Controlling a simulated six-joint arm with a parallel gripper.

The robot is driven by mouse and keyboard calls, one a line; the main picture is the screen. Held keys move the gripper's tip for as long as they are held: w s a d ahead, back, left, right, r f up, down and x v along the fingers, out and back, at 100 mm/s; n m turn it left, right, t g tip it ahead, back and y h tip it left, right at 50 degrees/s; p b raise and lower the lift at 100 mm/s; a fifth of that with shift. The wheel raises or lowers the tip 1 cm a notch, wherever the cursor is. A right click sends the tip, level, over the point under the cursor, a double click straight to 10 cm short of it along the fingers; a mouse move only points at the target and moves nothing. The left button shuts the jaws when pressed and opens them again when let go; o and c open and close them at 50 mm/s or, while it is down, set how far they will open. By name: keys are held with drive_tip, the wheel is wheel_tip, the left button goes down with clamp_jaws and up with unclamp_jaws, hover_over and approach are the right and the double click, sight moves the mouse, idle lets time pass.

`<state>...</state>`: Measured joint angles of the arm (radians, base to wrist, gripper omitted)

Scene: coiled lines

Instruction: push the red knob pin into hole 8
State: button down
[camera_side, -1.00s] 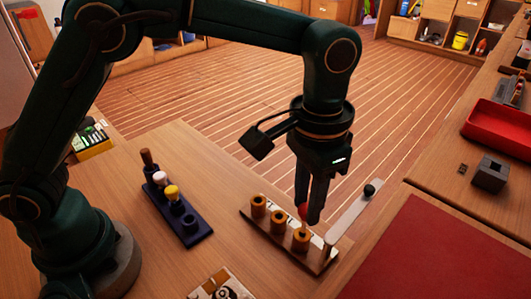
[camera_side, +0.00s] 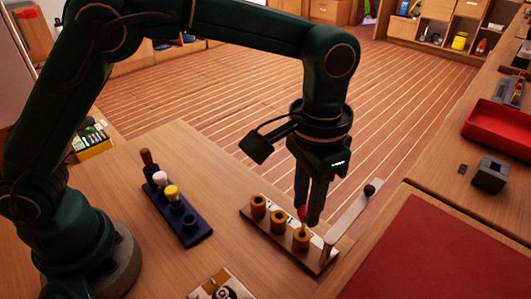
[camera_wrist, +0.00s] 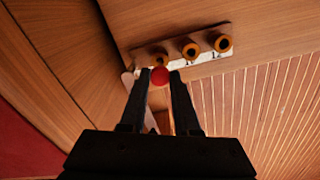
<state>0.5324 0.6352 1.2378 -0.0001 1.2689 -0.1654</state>
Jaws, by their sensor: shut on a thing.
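My gripper (camera_side: 309,218) is shut on the red knob pin (camera_side: 302,213), which sits at the fingertips. The knob also shows as a red ball between the fingertips in the wrist view (camera_wrist: 159,75). A wooden strip (camera_side: 262,226) carries three brown ring-shaped sockets with dark holes. The pin is at the socket nearest the lever (camera_side: 301,240); that socket is partly behind the knob in the wrist view (camera_wrist: 158,58). I cannot tell how deep the pin is in it. White labels lie beside the sockets; their full numbers cannot be read.
A pale lever with a black knob (camera_side: 369,190) rises at the strip's right end, close to my fingers. A dark blue rack (camera_side: 197,237) with several pegs stands to the left. A red mat (camera_side: 435,250) lies on the right. The table between rack and strip is clear.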

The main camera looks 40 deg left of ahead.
drive_tip(key=shift+f, duration=1.4)
drive_tip(key=shift+f, duration=0.35)
drive_tip(key=c, duration=0.8)
unclamp_jaws()
drive_tip(key=o, duration=0.6)
drive_tip(key=shift+c, duration=0.2)
drive_tip(key=shift+r, duration=2.55)
